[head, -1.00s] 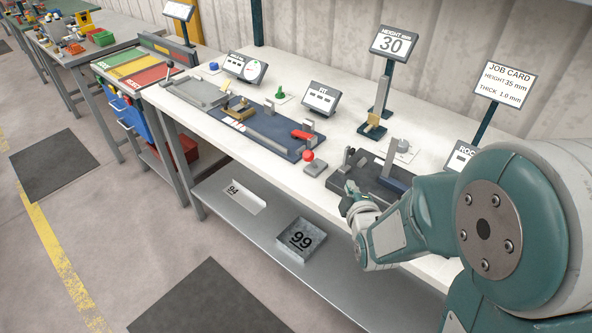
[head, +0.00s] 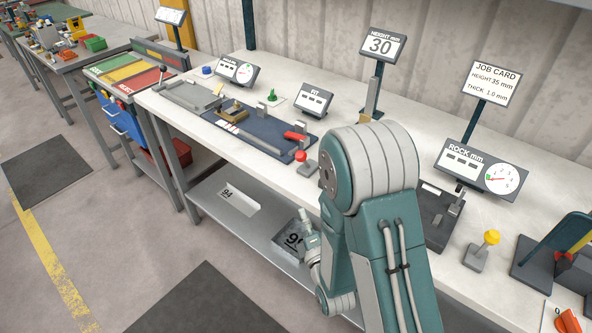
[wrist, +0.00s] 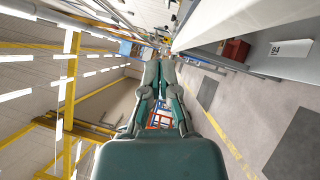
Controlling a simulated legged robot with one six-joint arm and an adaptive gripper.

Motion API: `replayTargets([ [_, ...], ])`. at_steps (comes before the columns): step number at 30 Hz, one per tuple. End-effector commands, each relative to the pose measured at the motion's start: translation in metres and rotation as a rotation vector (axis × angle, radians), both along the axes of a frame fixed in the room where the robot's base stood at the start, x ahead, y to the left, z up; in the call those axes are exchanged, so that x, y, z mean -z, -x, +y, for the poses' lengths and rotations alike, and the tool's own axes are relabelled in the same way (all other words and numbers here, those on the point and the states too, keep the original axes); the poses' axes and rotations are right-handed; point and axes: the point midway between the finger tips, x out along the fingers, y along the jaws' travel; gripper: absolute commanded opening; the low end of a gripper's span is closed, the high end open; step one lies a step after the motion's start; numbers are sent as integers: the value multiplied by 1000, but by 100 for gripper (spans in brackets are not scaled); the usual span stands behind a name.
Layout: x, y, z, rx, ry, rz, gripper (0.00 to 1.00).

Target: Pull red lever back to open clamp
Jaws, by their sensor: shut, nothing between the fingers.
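A red lever handle (head: 294,136) lies at the right end of the dark blue clamp fixture (head: 250,140) on the white bench. A red ball knob (head: 300,155) stands on a small grey base just in front of it. My gripper (head: 304,214) is low at the front of the bench, beside the lower shelf, apart from both red parts. In the wrist view my gripper (wrist: 159,66) has its fingers together with nothing between them. That view shows neither the lever nor the clamp.
My arm hides part of the dark rock fixture (head: 440,215) on the right. A yellow knob (head: 491,237) stands farther right. The floor in front of the bench is clear.

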Motion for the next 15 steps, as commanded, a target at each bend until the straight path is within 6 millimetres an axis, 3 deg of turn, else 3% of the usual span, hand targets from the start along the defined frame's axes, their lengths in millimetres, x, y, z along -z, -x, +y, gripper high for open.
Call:
replayTargets([
  [8,-2,-10,4,-1,-1,-2,0],
  [15,-10,-49,18,-1,-1,-2,0],
])
